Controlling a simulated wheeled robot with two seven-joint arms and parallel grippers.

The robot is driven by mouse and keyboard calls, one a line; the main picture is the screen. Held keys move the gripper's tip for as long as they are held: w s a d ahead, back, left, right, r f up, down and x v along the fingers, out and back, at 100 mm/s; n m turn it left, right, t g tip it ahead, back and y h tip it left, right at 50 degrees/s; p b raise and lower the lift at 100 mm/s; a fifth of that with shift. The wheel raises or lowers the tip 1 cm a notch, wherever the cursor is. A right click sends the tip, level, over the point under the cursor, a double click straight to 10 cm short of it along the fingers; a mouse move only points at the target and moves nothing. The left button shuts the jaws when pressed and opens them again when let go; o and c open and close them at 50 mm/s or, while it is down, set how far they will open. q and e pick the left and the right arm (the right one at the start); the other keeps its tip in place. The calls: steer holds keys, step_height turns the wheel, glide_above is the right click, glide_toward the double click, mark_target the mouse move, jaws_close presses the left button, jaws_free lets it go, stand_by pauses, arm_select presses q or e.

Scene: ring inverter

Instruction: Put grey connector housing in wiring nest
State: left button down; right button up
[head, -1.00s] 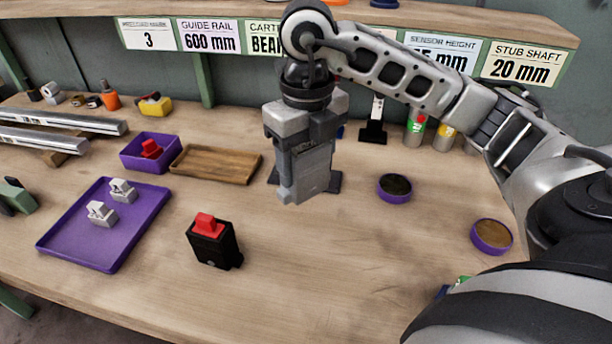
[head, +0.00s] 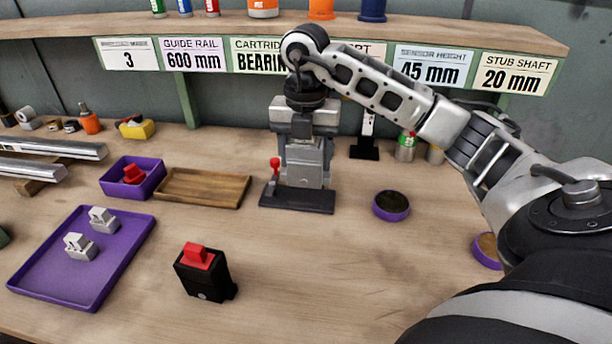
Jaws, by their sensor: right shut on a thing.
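My right gripper (head: 305,138) points down at the middle of the bench, shut on a grey block, which I take as the grey connector housing (head: 306,165). The housing is upright, its upper part between the fingers. Its lower end overlaps a dark base plate (head: 297,201) with a red-knobbed lever (head: 275,166) at its left, which looks like the wiring nest. I cannot tell whether the housing rests on the plate or is just above or behind it. My left gripper is not in view.
A black block with a red top (head: 204,272) stands in front. A purple tray (head: 120,262) holds two small light-grey parts. A purple bin (head: 150,186), wooden tray (head: 202,188) and round purple dish (head: 391,206) flank the nest.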

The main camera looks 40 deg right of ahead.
steer(key=shift+w+d+f+p, duration=0.1)
steer(key=shift+w+d+f, duration=0.5)
steer(key=shift+f, duration=0.85)
steer(key=shift+w+d+f+p, duration=0.1)
steer(key=shift+w+d+f, duration=0.45)
steer(key=shift+f, duration=0.95)
steer(key=shift+w+d+f+p, duration=0.1)
steer(key=shift+w+d+f, duration=0.5)
steer(key=shift+f, duration=0.85)
steer(key=shift+a, duration=0.1)
steer(key=shift+f, duration=0.2)
steer(key=o, duration=1.2)
step_height(320, 180, up, 12)
steer(key=shift+r, duration=0.2)
